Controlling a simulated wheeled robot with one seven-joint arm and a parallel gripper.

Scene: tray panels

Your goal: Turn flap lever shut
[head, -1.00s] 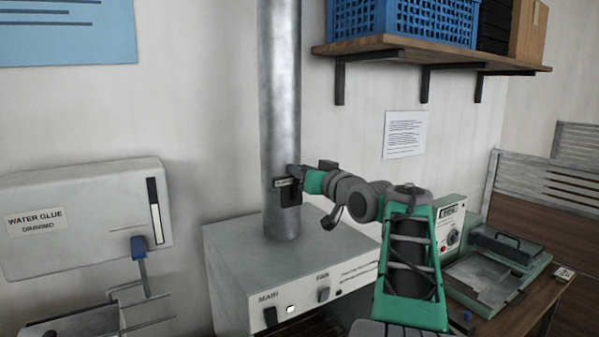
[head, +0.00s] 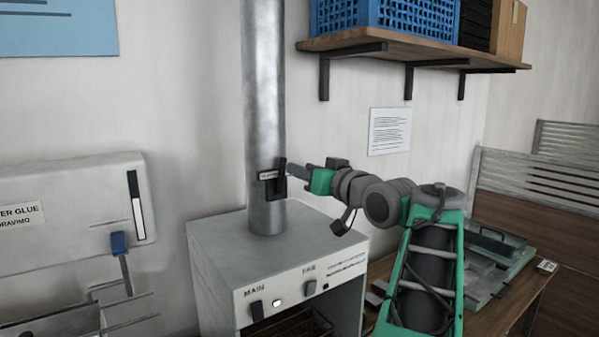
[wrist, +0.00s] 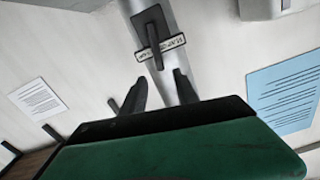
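The flap lever (head: 282,170) is a black handle on a dark plate on the grey metal pipe (head: 264,80), with a small white label beside it. In the wrist view the lever (wrist: 154,42) shows beyond the fingertips, roughly lined up with the pipe and crossing the label. My gripper (head: 296,171) is just right of the lever in the head view. In the wrist view my gripper (wrist: 162,80) has its two dark fingers spread apart with nothing between them. The fingertips look clear of the lever, with a small gap.
The pipe rises from a light grey cabinet (head: 215,250) with MAIN and FAN switches. A shelf (head: 420,55) with a blue crate (head: 400,17) is above right. A water glue box (head: 70,215) hangs at left. A wooden desk (head: 510,310) stands at right.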

